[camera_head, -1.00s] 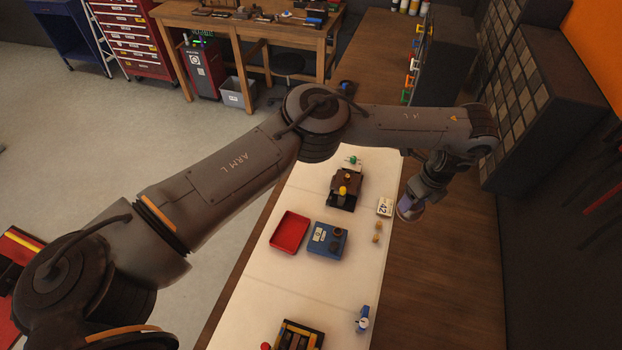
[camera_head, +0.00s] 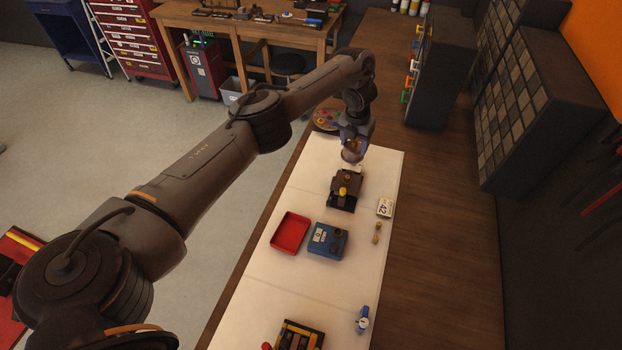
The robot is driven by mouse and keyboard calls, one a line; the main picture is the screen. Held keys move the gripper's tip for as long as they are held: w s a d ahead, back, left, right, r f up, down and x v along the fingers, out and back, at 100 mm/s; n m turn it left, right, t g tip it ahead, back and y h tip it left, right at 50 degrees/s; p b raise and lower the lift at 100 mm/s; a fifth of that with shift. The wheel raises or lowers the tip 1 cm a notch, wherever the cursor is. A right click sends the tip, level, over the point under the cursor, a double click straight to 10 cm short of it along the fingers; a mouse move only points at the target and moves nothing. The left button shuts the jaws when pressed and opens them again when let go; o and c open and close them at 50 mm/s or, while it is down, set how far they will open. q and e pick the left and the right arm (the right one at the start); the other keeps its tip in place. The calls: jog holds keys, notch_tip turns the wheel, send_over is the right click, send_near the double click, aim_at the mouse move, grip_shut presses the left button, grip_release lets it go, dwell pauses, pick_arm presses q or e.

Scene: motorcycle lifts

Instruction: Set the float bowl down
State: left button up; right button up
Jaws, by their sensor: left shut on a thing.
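My left gripper (camera_head: 354,142) is over the far end of the white mat (camera_head: 310,268), just beyond the dark block with a yellow knob (camera_head: 343,190). It points down and is shut on a small rounded greyish-brown thing (camera_head: 351,155), which I take to be the float bowl. The fingers and the bowl are small and dim here. I cannot tell whether the bowl touches anything below it. My right gripper is out of view.
On the mat are a red tray (camera_head: 289,234), a blue box (camera_head: 328,240), a card marked 42 (camera_head: 384,207), a small brass part (camera_head: 377,232) and a blue gauge (camera_head: 362,319). Bare wood lies right.

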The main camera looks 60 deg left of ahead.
pick_arm(q)
jog(key=s+a+f+n, duration=0.3)
jog(key=s+a+f, duration=0.3)
jog(key=s+a, duration=0.35)
notch_tip(320, 180, down, 7)
jog(key=b, duration=0.5)
jog(key=shift+s+a, duration=0.1)
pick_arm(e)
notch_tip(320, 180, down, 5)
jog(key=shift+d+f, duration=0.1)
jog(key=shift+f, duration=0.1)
pick_arm(q)
notch_tip(320, 180, down, 4)
jog(key=b, duration=0.3)
jog(key=shift+b, duration=0.3)
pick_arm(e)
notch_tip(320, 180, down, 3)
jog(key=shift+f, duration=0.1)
pick_arm(q)
jog(key=shift+r, duration=0.2)
jog(key=shift+f, duration=0.1)
jog(key=o, duration=1.1)
